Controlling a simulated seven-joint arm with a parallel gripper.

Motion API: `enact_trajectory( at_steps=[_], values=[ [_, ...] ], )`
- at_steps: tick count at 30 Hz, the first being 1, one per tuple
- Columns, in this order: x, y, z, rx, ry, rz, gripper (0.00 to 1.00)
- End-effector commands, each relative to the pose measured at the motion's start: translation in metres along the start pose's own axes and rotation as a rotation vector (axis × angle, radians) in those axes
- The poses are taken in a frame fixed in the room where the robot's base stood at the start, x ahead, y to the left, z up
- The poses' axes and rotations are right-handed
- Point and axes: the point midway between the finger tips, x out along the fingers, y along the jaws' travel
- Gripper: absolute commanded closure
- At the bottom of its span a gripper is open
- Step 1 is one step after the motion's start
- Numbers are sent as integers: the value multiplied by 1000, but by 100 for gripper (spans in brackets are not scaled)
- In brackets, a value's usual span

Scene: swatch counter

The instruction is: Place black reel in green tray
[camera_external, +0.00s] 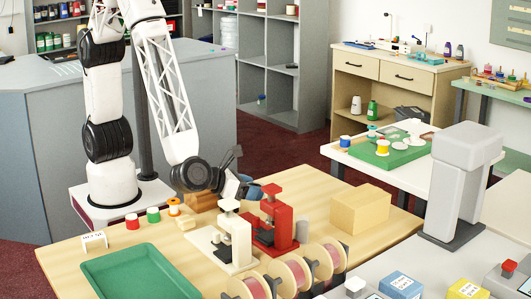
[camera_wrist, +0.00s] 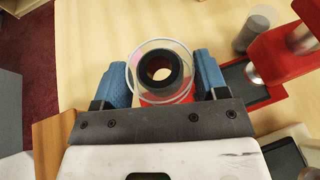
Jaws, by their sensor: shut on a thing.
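The black reel (camera_wrist: 146,73) is between the two blue fingers of my gripper (camera_wrist: 161,76) in the wrist view. It shows a black ring core inside a pale, see-through flange. My gripper is shut on it. In the external view my gripper (camera_external: 246,190) is over the far part of the wooden table, behind the white and red presses; I cannot make out the reel there. The green tray (camera_external: 140,272) lies empty at the table's front left, well apart from my gripper.
A white press (camera_external: 236,236) and a red press (camera_external: 280,222) stand close to my gripper. A small sign (camera_external: 94,240) stands behind the tray. A wooden block (camera_external: 361,208) sits right.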

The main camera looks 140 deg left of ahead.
Motion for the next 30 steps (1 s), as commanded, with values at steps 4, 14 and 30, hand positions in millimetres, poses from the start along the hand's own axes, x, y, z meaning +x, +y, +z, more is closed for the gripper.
enact_trajectory(
  at_steps=[4,14,30],
  values=[
    [-28,-13,-13,27,0,-68,56],
    [-90,-33,-43,85,1,-213,56],
    [-192,-49,-93,182,5,-452,56]
  ],
)
